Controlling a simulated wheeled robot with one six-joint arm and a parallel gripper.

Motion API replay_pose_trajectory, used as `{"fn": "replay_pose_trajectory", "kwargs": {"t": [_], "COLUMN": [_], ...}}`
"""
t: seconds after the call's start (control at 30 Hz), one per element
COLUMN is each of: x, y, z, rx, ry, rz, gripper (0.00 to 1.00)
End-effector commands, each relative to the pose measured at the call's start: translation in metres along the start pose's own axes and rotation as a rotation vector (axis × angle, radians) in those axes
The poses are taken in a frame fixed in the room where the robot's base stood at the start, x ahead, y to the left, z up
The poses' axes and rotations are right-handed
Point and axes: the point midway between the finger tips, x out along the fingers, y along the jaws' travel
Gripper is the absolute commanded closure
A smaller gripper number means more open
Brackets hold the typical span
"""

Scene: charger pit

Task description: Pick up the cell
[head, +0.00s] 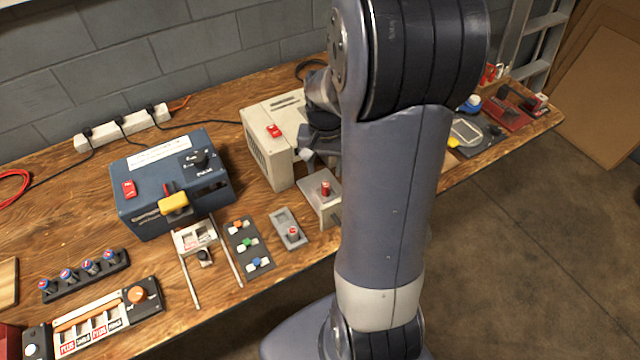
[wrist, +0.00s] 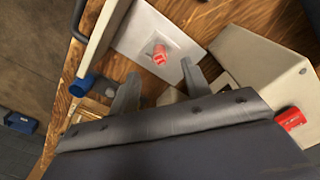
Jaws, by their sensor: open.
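A small red cylinder, which looks like the cell (head: 325,188), stands on a light plate-like fixture (head: 311,189) near the bench's front edge. In the wrist view the red cell (wrist: 160,54) stands up from the white plate (wrist: 136,30). My gripper (wrist: 159,69) is open and empty. Its two fingers reach toward the cell, one to each side in the picture, and no contact shows. In the head view my gripper is mostly hidden behind my arm, beside the beige box.
The beige box (head: 270,158) with a red switch stands close beside the fixture. A blue charger unit (head: 135,205), a small grey button box (head: 283,221) and a rack of blue-and-red cylinders (head: 85,276) stand further left. The bench's front edge is near.

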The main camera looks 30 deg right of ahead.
Motion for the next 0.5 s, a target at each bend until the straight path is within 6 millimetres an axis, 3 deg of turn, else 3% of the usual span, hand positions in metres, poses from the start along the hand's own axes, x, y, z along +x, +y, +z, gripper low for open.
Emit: {"fn": "replay_pose_trajectory", "kwargs": {"t": [0.5], "x": [0.056], "y": [0.004], "z": [-0.007], "rx": [0.000], "ry": [-0.003], "rz": [0.001], "gripper": [0.54]}}
